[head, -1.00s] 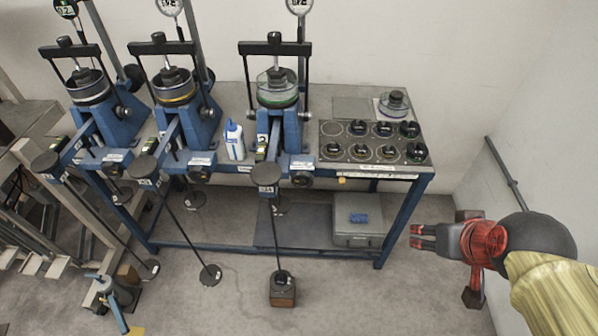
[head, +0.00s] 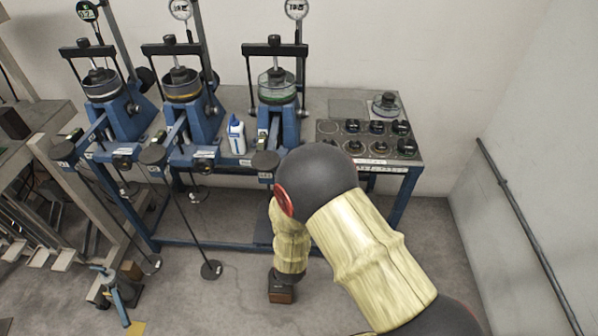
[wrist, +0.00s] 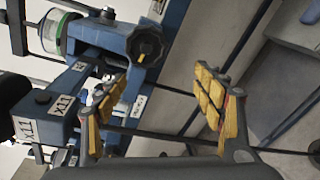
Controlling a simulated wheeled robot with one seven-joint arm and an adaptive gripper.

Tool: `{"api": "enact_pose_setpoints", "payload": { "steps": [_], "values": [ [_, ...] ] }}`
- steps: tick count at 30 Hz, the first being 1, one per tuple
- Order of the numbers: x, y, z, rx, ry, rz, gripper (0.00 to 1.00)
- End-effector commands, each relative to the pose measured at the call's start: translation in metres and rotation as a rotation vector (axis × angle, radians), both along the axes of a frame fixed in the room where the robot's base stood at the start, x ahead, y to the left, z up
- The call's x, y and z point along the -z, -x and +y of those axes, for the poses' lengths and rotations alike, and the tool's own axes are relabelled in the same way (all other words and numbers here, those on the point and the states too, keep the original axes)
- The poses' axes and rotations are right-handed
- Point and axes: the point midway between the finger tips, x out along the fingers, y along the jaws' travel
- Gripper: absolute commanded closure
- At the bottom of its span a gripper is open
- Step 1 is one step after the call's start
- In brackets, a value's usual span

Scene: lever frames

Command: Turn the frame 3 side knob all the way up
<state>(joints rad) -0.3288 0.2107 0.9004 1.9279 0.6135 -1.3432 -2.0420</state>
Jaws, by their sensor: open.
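The right-hand lever frame (head: 277,115) is blue, with a green-ringed cell (head: 276,85); I take it as frame 3. A small dark knob (head: 303,113) sticks out on its right side. The wrist view shows the green-ringed cell (wrist: 52,32), a small black knob (wrist: 107,15) near it, and a larger black lobed knob (wrist: 145,44) on the blue body. I cannot tell for sure which is the side knob. My gripper (wrist: 160,100) is open and empty, its yellow-padded fingers apart and short of the lobed knob.
A blue beam end labelled X11 (wrist: 45,108) lies close left of my fingers in the wrist view. A white bottle (head: 236,134) stands left of the frame. A board of dark rings (head: 365,140) is at right. The floor at right is clear.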

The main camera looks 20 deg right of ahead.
Motion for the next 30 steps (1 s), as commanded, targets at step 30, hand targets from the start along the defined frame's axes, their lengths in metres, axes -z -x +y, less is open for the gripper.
{"api": "enact_pose_setpoints", "payload": {
  "steps": [30],
  "values": [
    [-0.016,-0.081,-0.039,0.027,0.249,-0.075,0.32]
  ]
}}
